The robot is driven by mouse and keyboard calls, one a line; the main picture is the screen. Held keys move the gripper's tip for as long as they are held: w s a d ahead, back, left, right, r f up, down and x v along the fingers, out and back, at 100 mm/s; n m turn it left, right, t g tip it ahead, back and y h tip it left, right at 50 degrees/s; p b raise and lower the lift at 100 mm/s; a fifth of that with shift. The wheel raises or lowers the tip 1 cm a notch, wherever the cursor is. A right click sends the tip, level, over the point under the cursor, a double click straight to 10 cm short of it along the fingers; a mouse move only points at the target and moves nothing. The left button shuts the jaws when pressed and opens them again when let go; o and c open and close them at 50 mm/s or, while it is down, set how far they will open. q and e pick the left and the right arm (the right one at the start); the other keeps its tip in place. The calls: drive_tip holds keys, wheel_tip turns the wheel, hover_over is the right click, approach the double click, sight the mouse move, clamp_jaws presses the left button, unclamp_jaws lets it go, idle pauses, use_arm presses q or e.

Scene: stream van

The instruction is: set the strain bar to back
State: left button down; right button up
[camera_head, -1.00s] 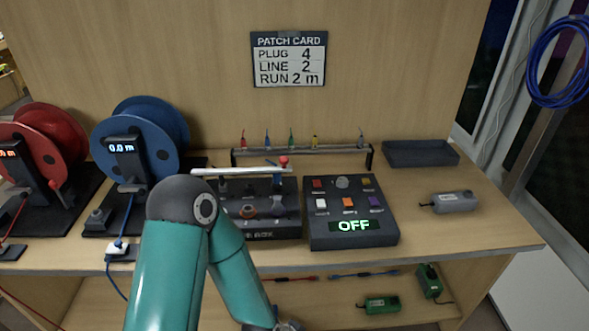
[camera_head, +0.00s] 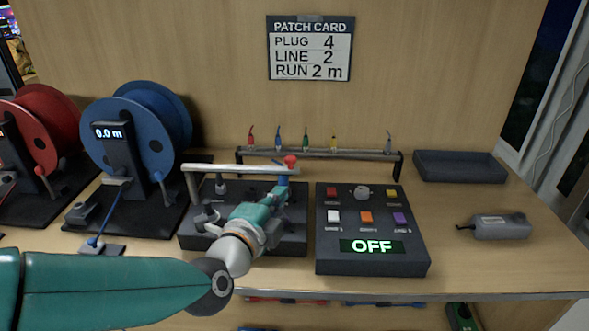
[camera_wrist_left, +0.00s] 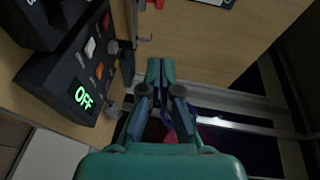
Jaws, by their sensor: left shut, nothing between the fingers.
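The strain bar (camera_head: 235,168) is a pale horizontal bar with a red knob (camera_head: 290,161) near its right end. It sits above a dark box (camera_head: 292,243) left of the lit panel. My left gripper (camera_head: 278,194) is over the right part of this box, shut and empty, its tips just below the red knob. I cannot tell whether it touches the bar or its post. In the left wrist view the left fingertips (camera_wrist_left: 160,70) are close together with nothing held. My left arm hides part of the box. My right gripper is not in view.
A panel (camera_head: 372,262) reading OFF stands right of the box. A blue reel (camera_head: 140,135) and a red reel (camera_head: 45,125) stand left. Behind is a rack (camera_head: 330,153) with coloured plugs. An empty dark tray (camera_head: 460,168) and a grey device (camera_head: 497,227) lie right.

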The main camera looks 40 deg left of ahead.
use_arm(q)
drive_tip(key=shift+w+d, duration=0.1)
drive_tip(key=shift+w, duration=0.05)
drive_tip(key=a+x, duration=0.2)
drive_tip(key=x, duration=1)
drive_tip(key=shift+a+f+b, duration=0.3)
drive_tip(key=shift+a, duration=0.1)
drive_tip(key=shift+a, duration=0.1)
